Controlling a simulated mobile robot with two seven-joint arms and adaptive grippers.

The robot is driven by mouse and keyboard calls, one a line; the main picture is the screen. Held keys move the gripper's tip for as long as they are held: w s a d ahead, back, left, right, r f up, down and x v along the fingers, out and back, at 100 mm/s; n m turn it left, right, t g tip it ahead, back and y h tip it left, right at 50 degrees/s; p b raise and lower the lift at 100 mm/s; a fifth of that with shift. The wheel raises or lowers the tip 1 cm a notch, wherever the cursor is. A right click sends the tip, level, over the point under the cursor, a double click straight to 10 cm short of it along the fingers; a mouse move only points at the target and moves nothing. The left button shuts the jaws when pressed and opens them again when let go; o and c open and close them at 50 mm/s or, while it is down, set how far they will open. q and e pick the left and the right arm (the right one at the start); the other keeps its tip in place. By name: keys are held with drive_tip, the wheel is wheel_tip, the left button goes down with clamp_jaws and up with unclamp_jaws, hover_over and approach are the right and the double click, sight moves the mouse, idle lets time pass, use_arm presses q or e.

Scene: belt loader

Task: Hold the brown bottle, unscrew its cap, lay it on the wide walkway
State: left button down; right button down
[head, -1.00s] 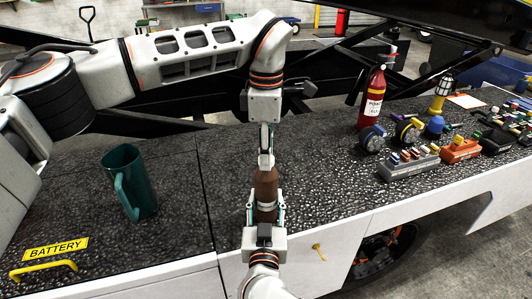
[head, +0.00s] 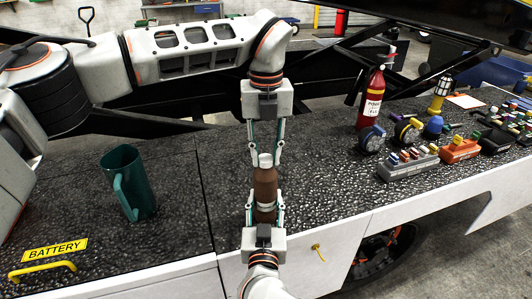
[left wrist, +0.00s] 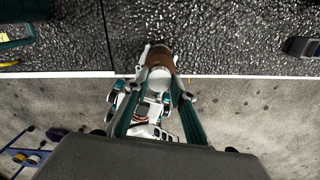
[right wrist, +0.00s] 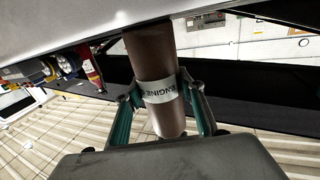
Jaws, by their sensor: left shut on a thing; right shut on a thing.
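The brown bottle (head: 265,182) stands upright in the middle of the head view, with a white label band and a white cap (head: 265,160) on top. My left gripper (head: 266,157) comes down from above and is shut on the cap, one finger on each side. The cap also shows between the fingers in the left wrist view (left wrist: 160,78). My right gripper (head: 265,205) is shut around the bottle's lower part from the front. In the right wrist view its fingers hold the bottle (right wrist: 155,90) at the label. The black textured walkway (head: 330,185) lies behind the bottle.
A green mug (head: 128,183) stands on the left part of the deck. A red fire extinguisher (head: 371,100), a grey block rack (head: 408,166) and an orange rack (head: 460,151) stand on the right. The deck between bottle and racks is clear.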

use_arm(q)
drive_tip(key=n, duration=1)
drive_tip(key=shift+n, duration=0.3)
drive_tip(key=n, duration=1)
drive_tip(key=shift+r, duration=0.25)
drive_tip(key=shift+r, duration=0.9)
